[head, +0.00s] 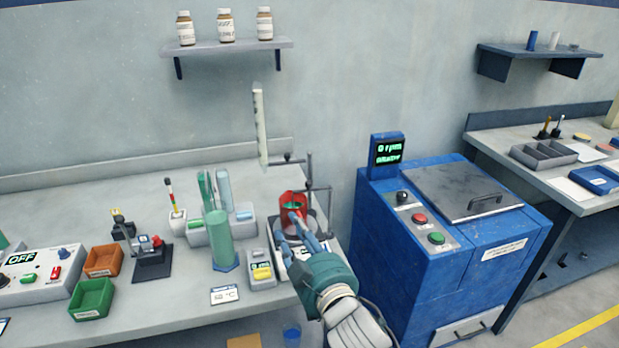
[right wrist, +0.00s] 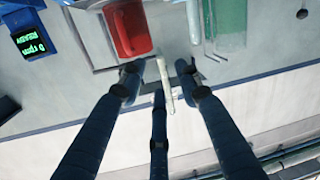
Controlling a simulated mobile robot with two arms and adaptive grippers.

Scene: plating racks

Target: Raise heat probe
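A long pale rod, which looks like the heat probe (head: 261,125), stands upright in the head view above the bench, beside a thin dark stand (head: 310,180) with side clamps. A red beaker (head: 289,199) sits by the stand on a hot-plate-like base. My right gripper (head: 298,228) is in front of the beaker, its fingers overlapping it in view; contact cannot be told. In the right wrist view its three fingers (right wrist: 160,78) are spread and grip nothing visible. A pale rod (right wrist: 167,92) shows near the fingertips, possibly the probe. My left gripper is not visible.
A blue machine (head: 400,270) with a lidded top rises to the right. Orange (head: 103,262) and green (head: 93,300) bins sit at the left. The front middle bench is partly clear.

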